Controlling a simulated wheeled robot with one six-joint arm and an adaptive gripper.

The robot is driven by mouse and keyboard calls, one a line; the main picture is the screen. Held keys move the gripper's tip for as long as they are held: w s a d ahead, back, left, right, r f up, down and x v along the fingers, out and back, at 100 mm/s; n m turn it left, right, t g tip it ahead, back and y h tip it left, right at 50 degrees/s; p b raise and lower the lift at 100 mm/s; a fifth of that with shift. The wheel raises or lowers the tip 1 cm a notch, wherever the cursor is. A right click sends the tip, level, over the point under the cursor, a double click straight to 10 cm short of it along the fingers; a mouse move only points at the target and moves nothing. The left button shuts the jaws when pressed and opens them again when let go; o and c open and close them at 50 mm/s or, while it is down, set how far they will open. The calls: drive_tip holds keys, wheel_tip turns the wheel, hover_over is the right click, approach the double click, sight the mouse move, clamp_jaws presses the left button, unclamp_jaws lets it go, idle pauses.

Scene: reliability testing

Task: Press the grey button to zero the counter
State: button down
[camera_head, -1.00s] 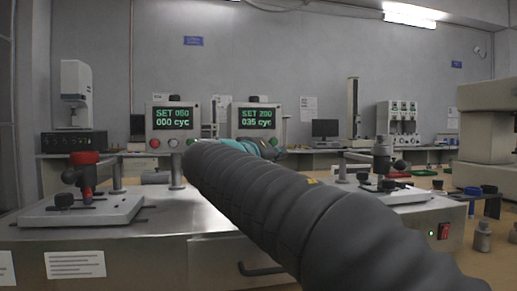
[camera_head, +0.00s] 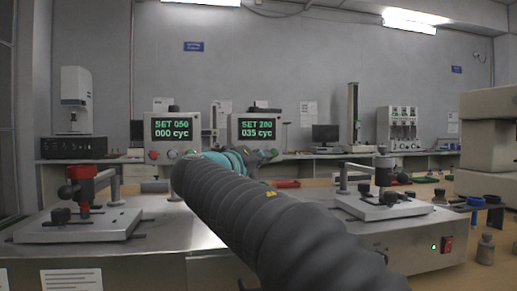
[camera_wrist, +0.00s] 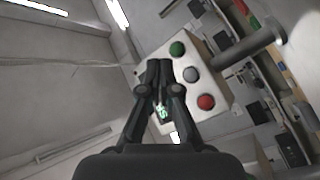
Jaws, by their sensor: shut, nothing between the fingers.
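Two grey counter boxes with green displays stand at the back of the bench in the head view. The left counter (camera_head: 172,143) reads SET 050, 000 cyc; the right counter (camera_head: 256,116) reads 035 cyc. My gripper (camera_head: 268,154) is in front of the right counter's lower edge, hiding most of its buttons. In the wrist view my gripper (camera_wrist: 159,66) is shut and empty. Close beside its fingertips, a counter box shows a green button (camera_wrist: 177,48), the grey button (camera_wrist: 190,74) and a red button (camera_wrist: 205,102). The fingertips appear left of the grey button; contact cannot be told.
A test fixture with a red clamp (camera_head: 83,172) stands on the left metal bench. Another fixture (camera_head: 383,205) stands on the right one. My arm spans the gap between them.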

drive_tip(key=shift+w+a+p, duration=0.25)
drive_tip(key=shift+w+p, duration=0.2)
drive_tip(key=shift+w, duration=0.45)
drive_tip(key=shift+w+a+p, duration=0.25)
drive_tip(key=shift+w+p, duration=0.2)
drive_tip(key=shift+w, duration=0.5)
drive_tip(key=shift+w+a+p, duration=0.25)
drive_tip(key=shift+w+p, duration=0.2)
drive_tip(key=shift+w, duration=0.45)
drive_tip(key=shift+w, duration=0.2)
drive_tip(key=shift+w+a, duration=0.1)
drive_tip(key=shift+w, duration=0.05)
drive_tip(key=shift+w+a, duration=0.1)
drive_tip(key=shift+w, duration=0.25)
drive_tip(key=shift+s, duration=0.1)
drive_tip(key=shift+s+d+b, duration=0.2)
drive_tip(key=shift+s+b, duration=0.45)
drive_tip(key=shift+b, duration=0.05)
